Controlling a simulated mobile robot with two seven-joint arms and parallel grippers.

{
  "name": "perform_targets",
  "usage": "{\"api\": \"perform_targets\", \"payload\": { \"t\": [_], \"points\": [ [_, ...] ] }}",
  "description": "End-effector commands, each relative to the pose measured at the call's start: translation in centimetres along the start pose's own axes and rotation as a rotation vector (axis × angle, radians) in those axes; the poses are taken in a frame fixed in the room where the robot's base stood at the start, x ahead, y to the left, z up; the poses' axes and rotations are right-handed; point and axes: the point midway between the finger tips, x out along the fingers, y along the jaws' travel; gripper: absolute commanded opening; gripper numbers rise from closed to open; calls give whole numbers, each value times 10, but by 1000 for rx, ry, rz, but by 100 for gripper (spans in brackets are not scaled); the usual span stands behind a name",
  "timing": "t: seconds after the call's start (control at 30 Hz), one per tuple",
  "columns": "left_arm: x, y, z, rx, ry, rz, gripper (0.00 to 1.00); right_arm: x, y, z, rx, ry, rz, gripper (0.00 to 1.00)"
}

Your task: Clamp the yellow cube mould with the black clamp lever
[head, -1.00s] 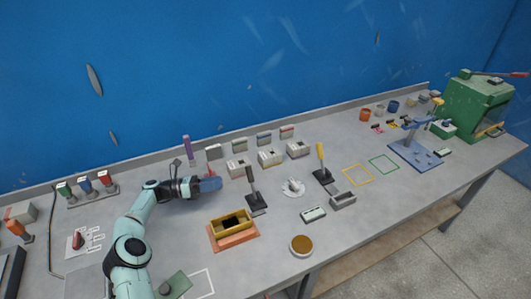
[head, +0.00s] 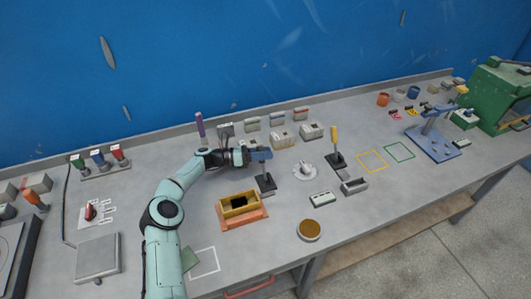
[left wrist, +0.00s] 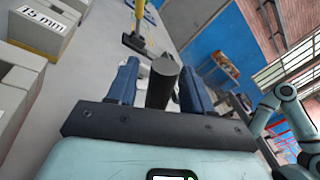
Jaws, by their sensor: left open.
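The yellow cube mould (head: 231,212) sits on an orange base on the bench, in front of my left arm in the head view. The black clamp lever (head: 267,184) stands upright on its dark base just behind and right of the mould. My left gripper (head: 262,154) is at the top of this lever and hides its upper end. In the left wrist view the lever's black round handle (left wrist: 163,82) stands between the two blue fingers of the open left gripper (left wrist: 157,88). My right gripper does not show.
A yellow-handled lever (head: 334,140) stands to the right, with a grey mould (head: 354,186) in front. Several grey blocks (head: 283,140) stand behind my gripper. A round brown-filled dish (head: 310,230) is near the front edge. Bench right of the mould is partly clear.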

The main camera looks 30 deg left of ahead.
Motion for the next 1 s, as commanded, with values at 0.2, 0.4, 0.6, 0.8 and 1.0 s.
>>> {"api": "perform_targets", "payload": {
  "t": [0.2, 0.4, 0.6, 0.8, 1.0],
  "points": [
    [8, 0, 0, -1, 0, -1, 51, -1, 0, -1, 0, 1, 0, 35],
    [8, 0, 0, -1, 0, -1, 47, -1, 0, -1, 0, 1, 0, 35],
    [8, 0, 0, -1, 0, -1, 0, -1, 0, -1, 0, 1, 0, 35],
    [8, -1, -1, 8, 3, 0, 0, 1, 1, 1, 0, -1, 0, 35],
    [8, -7, -3, 68, 16, 9, 0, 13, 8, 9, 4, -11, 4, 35]
  ]
}}
